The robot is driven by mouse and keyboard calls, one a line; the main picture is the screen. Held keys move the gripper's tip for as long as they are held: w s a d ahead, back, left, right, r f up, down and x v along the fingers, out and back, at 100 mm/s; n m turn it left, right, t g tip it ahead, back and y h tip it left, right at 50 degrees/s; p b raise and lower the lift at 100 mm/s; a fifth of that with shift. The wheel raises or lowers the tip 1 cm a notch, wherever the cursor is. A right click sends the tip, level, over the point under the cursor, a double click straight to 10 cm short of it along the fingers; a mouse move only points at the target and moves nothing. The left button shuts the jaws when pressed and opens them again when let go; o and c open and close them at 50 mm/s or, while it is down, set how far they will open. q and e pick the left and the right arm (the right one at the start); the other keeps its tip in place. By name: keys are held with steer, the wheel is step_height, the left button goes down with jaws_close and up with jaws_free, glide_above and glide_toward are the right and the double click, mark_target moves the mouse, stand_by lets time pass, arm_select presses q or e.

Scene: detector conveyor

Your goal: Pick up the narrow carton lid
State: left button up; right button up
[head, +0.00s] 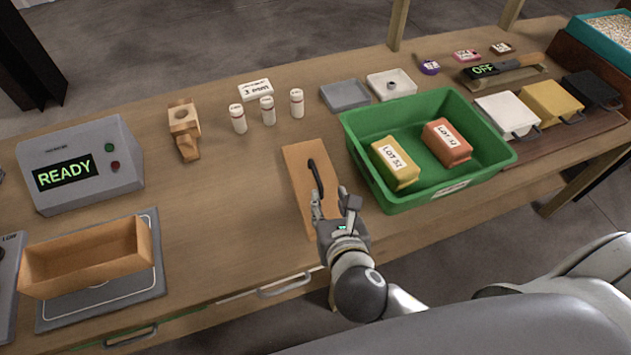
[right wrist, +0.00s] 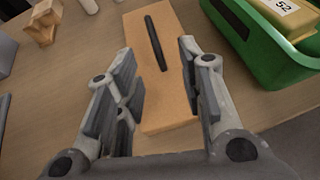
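The narrow carton lid (head: 299,165) is a flat tan-orange rectangle with a dark handle strip (head: 315,177) along its middle. It lies on the table left of the green bin. It also shows in the right wrist view (right wrist: 178,50), stretching away from between the fingers. My right gripper (head: 333,198) is over the near end of the lid. Its two fingers are spread (right wrist: 160,90), with nothing gripped between them. I cannot tell how high the fingers are above the lid. My left gripper is in neither view.
The green bin (head: 400,207) with two labelled packs stands close on the right. An open tan carton (head: 60,285) sits on a grey plate at left, below the READY box (head: 90,165). Several white bottles (head: 267,110) stand behind the lid. The table left of the lid is clear.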

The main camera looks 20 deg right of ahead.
mark_target(317, 178)
steer(key=shift+w, duration=0.4)
steer(key=x, duration=0.4)
steer(key=shift+w+f, duration=0.15)
steer(key=shift+w, duration=0.15)
steer(key=shift+a+p+x, duration=0.2)
steer(key=shift+p+x, duration=0.1)
steer(key=shift+x, duration=1.05)
steer(key=shift+a+p+x, duration=0.2)
steer(key=shift+p+x, duration=0.1)
steer(key=shift+x, duration=1.05)
steer(key=shift+c, duration=0.3)
jaws_close()
